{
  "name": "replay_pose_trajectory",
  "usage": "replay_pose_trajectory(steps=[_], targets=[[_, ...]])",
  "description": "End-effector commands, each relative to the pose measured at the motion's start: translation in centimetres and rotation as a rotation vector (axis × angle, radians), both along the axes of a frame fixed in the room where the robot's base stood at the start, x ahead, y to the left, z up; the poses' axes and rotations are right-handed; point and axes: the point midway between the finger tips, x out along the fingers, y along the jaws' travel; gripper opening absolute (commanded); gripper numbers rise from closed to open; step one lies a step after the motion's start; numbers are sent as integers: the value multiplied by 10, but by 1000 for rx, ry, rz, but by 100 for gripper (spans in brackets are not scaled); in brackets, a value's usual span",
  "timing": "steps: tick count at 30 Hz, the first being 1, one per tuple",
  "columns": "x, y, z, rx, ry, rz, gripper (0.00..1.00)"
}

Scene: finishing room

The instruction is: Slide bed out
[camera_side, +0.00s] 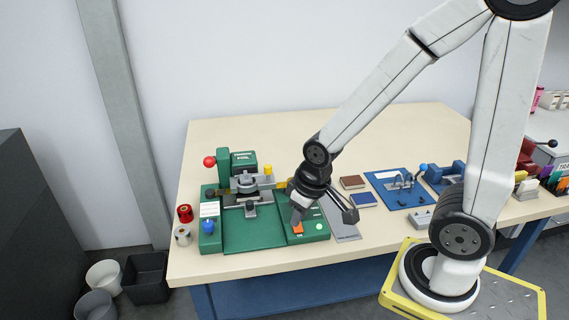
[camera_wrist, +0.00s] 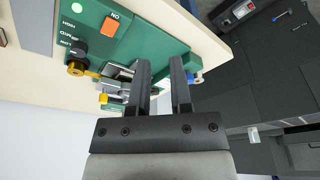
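The green stamping machine (camera_side: 265,232) stands at the left of the table. Its grey bed (camera_side: 250,206) sits in the middle of the green base, under the head; I cannot tell how far out it is. A blue knob (camera_side: 208,226) is at the machine's left front and a red ball knob (camera_side: 209,161) at its upper left. In the wrist view the machine (camera_wrist: 150,38) lies beyond the fingers, which hide part of its metal parts. My gripper (camera_wrist: 161,60) is open with nothing between its fingers. In the side view it hangs above the machine's right side.
An orange switch (camera_side: 298,229) is on the machine's right panel, close to my gripper. Red and white rolls (camera_side: 183,236) stand left of the machine. Brown and blue blocks (camera_side: 353,182) and a blue board (camera_side: 398,188) lie to the right. The table's back is clear.

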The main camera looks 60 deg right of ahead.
Motion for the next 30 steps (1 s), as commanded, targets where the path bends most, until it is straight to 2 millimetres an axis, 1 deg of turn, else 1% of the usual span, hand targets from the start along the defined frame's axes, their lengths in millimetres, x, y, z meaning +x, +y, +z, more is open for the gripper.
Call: replay_pose_trajectory(steps=[1,2,3,4,8,11,20,24,30], targets=[[2,0,0,0,1,0,44],[3,0,0,0,2,0,54],[5,-1,0,-1,4,0,67],[7,-2,1,-1,6,0,70],[24,-5,1,-3,21,-1,70],[43,-9,1,-5,38,-2,70],[113,-31,-7,-10,108,-3,70],[144,-44,-15,-9,141,-3,70],[182,-63,-30,-6,187,-2,70]])
